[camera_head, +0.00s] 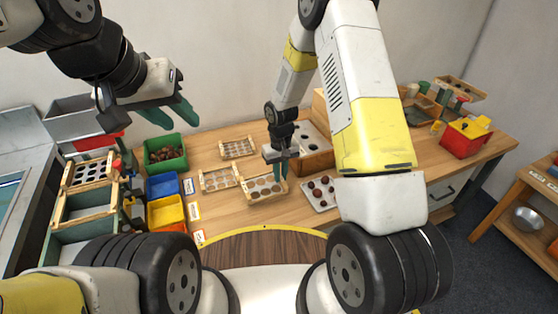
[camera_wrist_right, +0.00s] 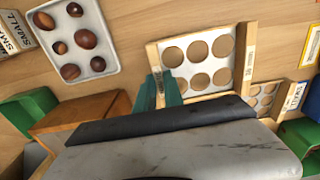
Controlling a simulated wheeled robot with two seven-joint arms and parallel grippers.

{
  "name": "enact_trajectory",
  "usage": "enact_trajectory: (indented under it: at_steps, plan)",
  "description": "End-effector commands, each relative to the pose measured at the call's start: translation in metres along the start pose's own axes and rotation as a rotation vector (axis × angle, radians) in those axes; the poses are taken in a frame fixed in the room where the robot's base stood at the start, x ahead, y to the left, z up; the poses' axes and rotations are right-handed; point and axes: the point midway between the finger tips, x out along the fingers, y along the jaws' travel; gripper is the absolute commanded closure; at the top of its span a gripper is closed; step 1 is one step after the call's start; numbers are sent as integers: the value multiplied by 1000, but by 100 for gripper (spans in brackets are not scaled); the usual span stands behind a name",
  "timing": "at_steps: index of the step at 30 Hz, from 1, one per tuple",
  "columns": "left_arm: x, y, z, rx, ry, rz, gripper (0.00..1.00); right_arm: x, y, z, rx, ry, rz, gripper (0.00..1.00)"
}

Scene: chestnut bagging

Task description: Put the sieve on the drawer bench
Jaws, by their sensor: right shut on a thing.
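A wooden-framed sieve (camera_head: 264,188) with a pale plate of large round holes is at the middle of the wooden bench (camera_head: 335,220). It also shows in the right wrist view (camera_wrist_right: 207,91). My right gripper (camera_head: 283,171) is shut on one wooden side bar of this sieve; its teal fingers (camera_wrist_right: 166,88) straddle the bar. I cannot tell whether the sieve touches the bench top. A pale drawer front (camera_head: 440,190) shows under the bench's right part. My left gripper (camera_head: 173,116) is open and empty, high over the bench's left side.
Two other sieves (camera_head: 237,149) (camera_head: 220,179) lie close by. Another sieve (camera_head: 90,172) sits on a stand at left. A tray of chestnuts (camera_head: 333,203), a wooden box (camera_head: 315,160), a green bin (camera_head: 165,154) and blue (camera_head: 163,185) and yellow (camera_head: 166,211) bins surround the area.

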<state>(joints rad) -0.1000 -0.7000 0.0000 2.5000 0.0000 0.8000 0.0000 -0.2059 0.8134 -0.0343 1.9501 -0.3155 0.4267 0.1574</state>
Motion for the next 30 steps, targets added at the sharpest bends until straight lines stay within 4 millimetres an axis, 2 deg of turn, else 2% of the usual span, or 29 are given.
enact_trajectory:
  at_steps: [3, 9, 20, 21, 24, 30]
  plan:
    - [0, 0, 0, 0, 0, 0, 64, 3, 11, -7, 3, 0, 0, 100]
    - [0, 0, 0, 0, 0, 0, 64, 35, 9, -5, 1, -2, 0, 100]
    - [0, 0, 0, 0, 0, 0, 64, 39, 9, -6, 1, 0, 0, 100]
    - [0, 0, 0, 0, 0, 0, 64, 39, 9, -6, 1, 0, 0, 82]
    - [0, 0, 0, 0, 0, 0, 64, 38, 9, -6, 1, 0, 0, 66]
    - [0, 0, 0, 0, 0, 0, 64, 38, 9, -6, 1, 0, 0, 66]
